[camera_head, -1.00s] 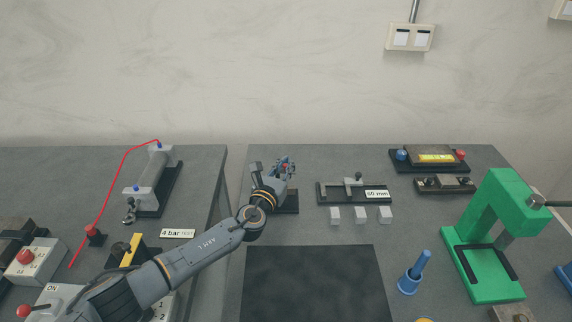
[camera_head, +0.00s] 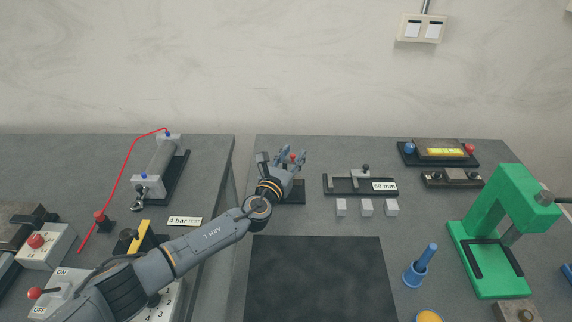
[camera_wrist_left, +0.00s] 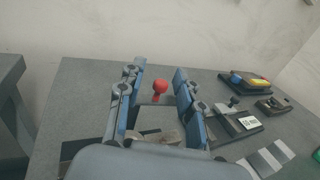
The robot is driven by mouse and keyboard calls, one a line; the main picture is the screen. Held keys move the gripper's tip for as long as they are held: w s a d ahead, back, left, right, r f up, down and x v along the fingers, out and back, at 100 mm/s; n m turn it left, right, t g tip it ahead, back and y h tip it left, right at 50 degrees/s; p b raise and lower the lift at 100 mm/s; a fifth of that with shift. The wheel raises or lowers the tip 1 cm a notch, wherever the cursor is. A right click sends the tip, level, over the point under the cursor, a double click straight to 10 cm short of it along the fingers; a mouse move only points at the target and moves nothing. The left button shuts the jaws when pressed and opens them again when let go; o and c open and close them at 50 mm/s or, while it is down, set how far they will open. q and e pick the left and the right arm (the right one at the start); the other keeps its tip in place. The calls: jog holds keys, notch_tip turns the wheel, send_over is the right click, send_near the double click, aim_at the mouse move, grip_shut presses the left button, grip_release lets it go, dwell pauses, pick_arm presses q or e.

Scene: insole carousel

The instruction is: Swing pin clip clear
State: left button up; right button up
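My left gripper (camera_head: 291,153) reaches over a small fixture with a dark base (camera_head: 297,197) at the back left of the right-hand table. In the left wrist view my left gripper (camera_wrist_left: 160,68) is open, its two blue-and-grey fingers well apart. A red ball knob (camera_wrist_left: 160,87) shows between the fingers, with clear gaps on both sides. Below it a metal piece (camera_wrist_left: 160,135) of the fixture shows, partly hidden by the gripper's body. I cannot tell for sure which part is the pin clip. My right gripper is not in view.
A slide gauge (camera_head: 345,187) with a 60 mm label stands right of the fixture, with small pale blocks (camera_head: 366,207) in front. A black mat (camera_head: 320,280) lies in front. A green press (camera_head: 480,245) stands at the right. A gap separates the left table (camera_head: 205,150).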

pick_arm(q)
jog(key=v, duration=1.1)
jog(key=shift+s+a, duration=0.15)
jog(key=shift+s, duration=0.2)
jog(key=shift+f, duration=0.1)
